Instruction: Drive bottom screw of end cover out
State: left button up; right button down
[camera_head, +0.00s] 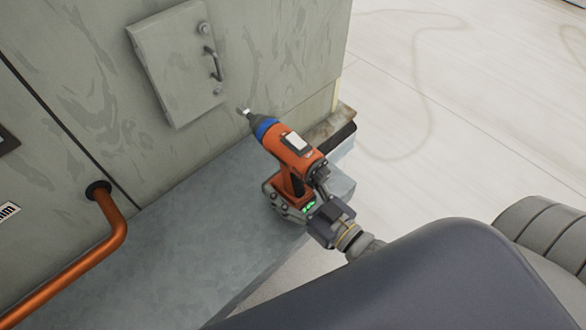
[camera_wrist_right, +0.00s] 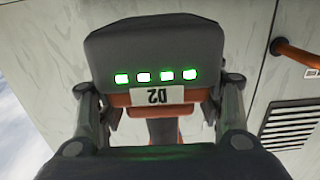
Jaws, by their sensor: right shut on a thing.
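The end cover (camera_head: 177,64) is a pale grey-green panel with a dark handle (camera_head: 213,65) on the grey cabinet wall. The top screw (camera_head: 203,28) is a round grey head above the handle. The bottom screw (camera_head: 218,91) shows near the cover's lower right corner. My right gripper (camera_head: 295,203) is shut on an orange and blue power screwdriver (camera_head: 293,144). Its bit tip (camera_head: 242,111) points up and left, a little below and right of the bottom screw, apparently apart from it. In the right wrist view the tool's dark base (camera_wrist_right: 155,55) with green lights sits between the fingers. My left gripper is not in view.
A grey metal ledge (camera_head: 190,215) runs along the cabinet's foot below the tool. A copper pipe (camera_head: 105,245) bends out of the wall at the left. Pale open roof floor (camera_head: 450,110) lies to the right.

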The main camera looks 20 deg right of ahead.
aim_at(279, 174)
jog(key=shift+w+a+r, duration=0.1)
jog(key=shift+w+r, duration=0.15)
jog(key=shift+w, duration=0.05)
jog(key=shift+w+a, duration=0.15)
jog(key=shift+w, duration=0.4)
jog(key=shift+b+x, duration=0.45)
jog(key=shift+x, duration=0.65)
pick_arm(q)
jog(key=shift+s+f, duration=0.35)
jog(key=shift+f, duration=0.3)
pick_arm(e)
jog(key=shift+x, duration=0.9)
jog(key=shift+r, duration=0.1)
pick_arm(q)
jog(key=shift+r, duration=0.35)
pick_arm(e)
jog(key=shift+a, duration=0.1)
